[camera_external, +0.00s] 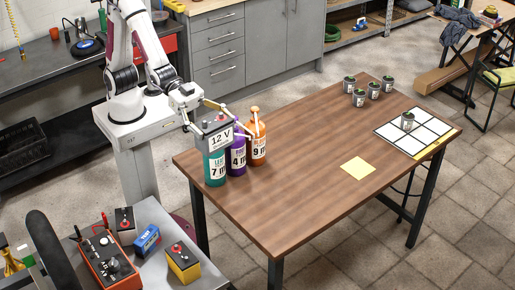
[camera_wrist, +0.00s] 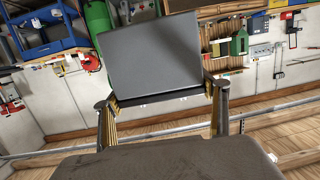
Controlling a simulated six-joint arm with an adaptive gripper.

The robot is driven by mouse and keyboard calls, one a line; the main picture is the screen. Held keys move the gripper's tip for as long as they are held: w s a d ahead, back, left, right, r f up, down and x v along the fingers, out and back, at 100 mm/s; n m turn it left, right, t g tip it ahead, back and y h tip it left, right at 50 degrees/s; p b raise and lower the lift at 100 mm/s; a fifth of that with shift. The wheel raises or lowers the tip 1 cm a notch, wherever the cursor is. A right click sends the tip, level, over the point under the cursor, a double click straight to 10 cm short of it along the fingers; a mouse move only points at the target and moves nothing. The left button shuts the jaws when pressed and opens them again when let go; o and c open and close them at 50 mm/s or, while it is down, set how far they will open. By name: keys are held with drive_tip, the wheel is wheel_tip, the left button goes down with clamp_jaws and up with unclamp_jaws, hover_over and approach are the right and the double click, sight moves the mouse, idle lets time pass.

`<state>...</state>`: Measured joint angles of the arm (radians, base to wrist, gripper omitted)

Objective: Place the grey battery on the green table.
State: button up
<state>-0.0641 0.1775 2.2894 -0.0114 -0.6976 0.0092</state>
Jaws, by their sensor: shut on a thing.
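The grey battery (camera_external: 217,136), marked 12 V, is held up in my gripper (camera_external: 222,122) at the left end of the brown wooden table (camera_external: 290,190). My gripper is shut on it, one finger on each side. In the external view, it overlaps the tops of the teal bottle (camera_external: 214,170) and purple bottle (camera_external: 237,160); I cannot tell whether it touches them. In the wrist view, the battery's plain grey face (camera_wrist: 153,52) is between the fingers (camera_wrist: 163,99). I see no table with a green top in either view.
An orange bottle (camera_external: 257,150) stands beside the purple one. Several small cans (camera_external: 360,97) and a white grid board (camera_external: 425,125) are at the right end, with a yellow sheet (camera_external: 358,171) mid-table. A grey bench (camera_external: 165,215) at lower left holds other batteries and a red-orange box (camera_external: 105,262).

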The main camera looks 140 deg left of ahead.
drive_tip(key=w+a+n+g+y, duration=0.15)
drive_tip(key=a+n+y, duration=0.3)
drive_tip(key=a, duration=1.85)
drive_tip(key=s+a+n+g+y, duration=0.2)
drive_tip(key=s+a+y, duration=0.15)
drive_tip(key=a, duration=0.85)
drive_tip(key=s+a+n+g+y, duration=0.15)
drive_tip(key=s+a, duration=0.25)
drive_tip(key=a, duration=0.8)
wheel_tip(320, 180, down, 16)
drive_tip(key=shift+w, duration=0.15)
drive_tip(key=shift+f+y, duration=0.15)
drive_tip(key=shift+y, duration=0.1)
wheel_tip(320, 180, down, 6)
drive_tip(key=shift+f, duration=0.1)
drive_tip(key=shift+f, duration=1.8)
